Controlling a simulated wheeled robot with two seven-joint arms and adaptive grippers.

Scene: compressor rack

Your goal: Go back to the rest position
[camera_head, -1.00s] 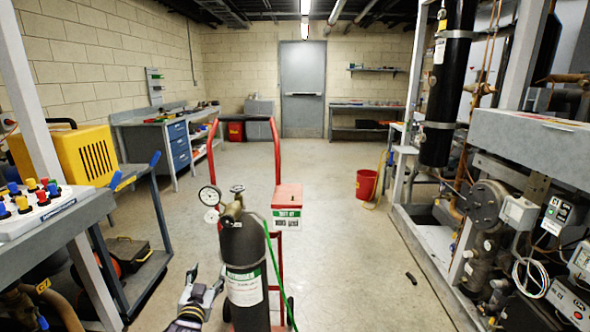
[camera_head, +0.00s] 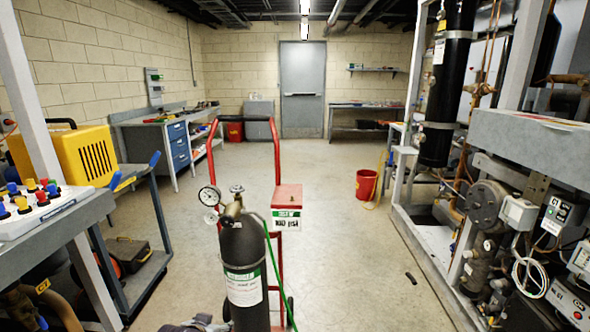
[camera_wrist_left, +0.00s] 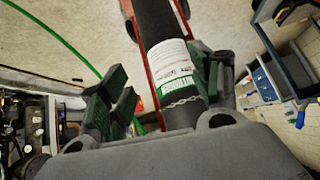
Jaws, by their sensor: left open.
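My left gripper shows in the left wrist view (camera_wrist_left: 165,98) with its green-padded fingers apart. In that view the dark nitrogen cylinder (camera_wrist_left: 155,20), with its white and green label, shows beyond and between the fingers; I cannot tell whether they touch it. In the head view only a small grey part of my left arm shows at the bottom edge, left of the cylinder (camera_head: 243,262), and the fingers are out of frame. The cylinder stands upright on a red hand truck (camera_head: 277,170). My right gripper is in neither view.
The compressor rack (camera_head: 520,130) fills the right. A red bucket (camera_head: 366,184) stands on the floor. A small dark object (camera_head: 411,278) lies on open floor right of the cylinder.

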